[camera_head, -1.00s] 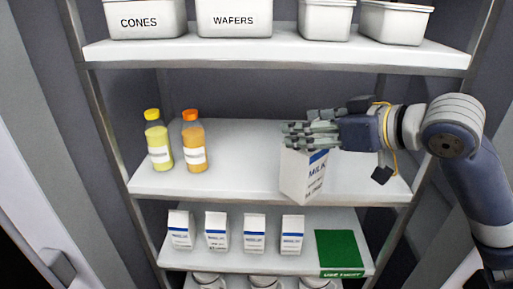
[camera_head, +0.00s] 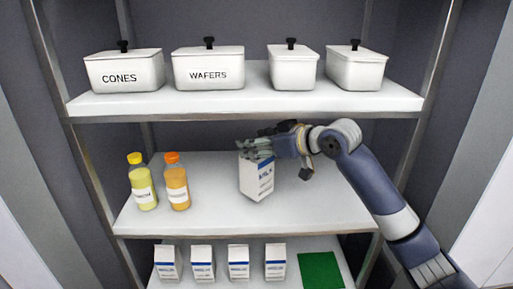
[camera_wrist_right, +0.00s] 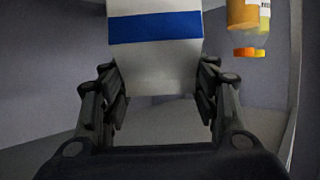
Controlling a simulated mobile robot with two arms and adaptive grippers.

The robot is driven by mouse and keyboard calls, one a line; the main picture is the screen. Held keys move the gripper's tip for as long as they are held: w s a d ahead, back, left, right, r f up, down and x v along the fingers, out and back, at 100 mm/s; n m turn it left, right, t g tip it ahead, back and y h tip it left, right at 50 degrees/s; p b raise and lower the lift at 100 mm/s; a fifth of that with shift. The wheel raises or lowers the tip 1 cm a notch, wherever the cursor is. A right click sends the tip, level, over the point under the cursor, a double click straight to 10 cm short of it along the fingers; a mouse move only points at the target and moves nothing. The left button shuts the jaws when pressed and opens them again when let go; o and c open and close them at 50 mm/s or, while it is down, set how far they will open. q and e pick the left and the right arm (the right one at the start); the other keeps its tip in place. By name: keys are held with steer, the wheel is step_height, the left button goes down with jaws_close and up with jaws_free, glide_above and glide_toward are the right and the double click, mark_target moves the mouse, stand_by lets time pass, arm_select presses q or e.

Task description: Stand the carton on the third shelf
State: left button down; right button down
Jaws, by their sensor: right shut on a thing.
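A white milk carton (camera_head: 256,180) with a blue band is in my right gripper (camera_head: 260,151), whose fingers close around its top. The carton leans a little and is over the middle shelf (camera_head: 215,215), right of two bottles. I cannot tell whether its bottom edge touches the shelf. In the right wrist view the carton (camera_wrist_right: 155,55) sits between the two fingers of my right gripper (camera_wrist_right: 158,92); its printed face is mostly cut off. My left gripper is not in view.
A yellow bottle (camera_head: 143,185) and an orange bottle (camera_head: 176,184) stand on the middle shelf's left. Lidded tubs (camera_head: 208,70) fill the shelf above. The shelf below holds several cartons (camera_head: 202,264) and a green mat (camera_head: 320,271). The middle shelf's right part is clear beneath my arm.

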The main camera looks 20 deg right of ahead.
steer(key=shift+w+f, duration=0.15)
steer(key=shift+w, duration=0.15)
steer(key=shift+a+f+p, duration=0.1)
steer(key=shift+f+p, duration=0.8)
steer(key=shift+f, duration=0.7)
steer(key=c, duration=0.6)
jaws_free()
steer(key=shift+f, duration=0.2)
steer(key=shift+s, duration=0.15)
steer(key=shift+r, duration=0.1)
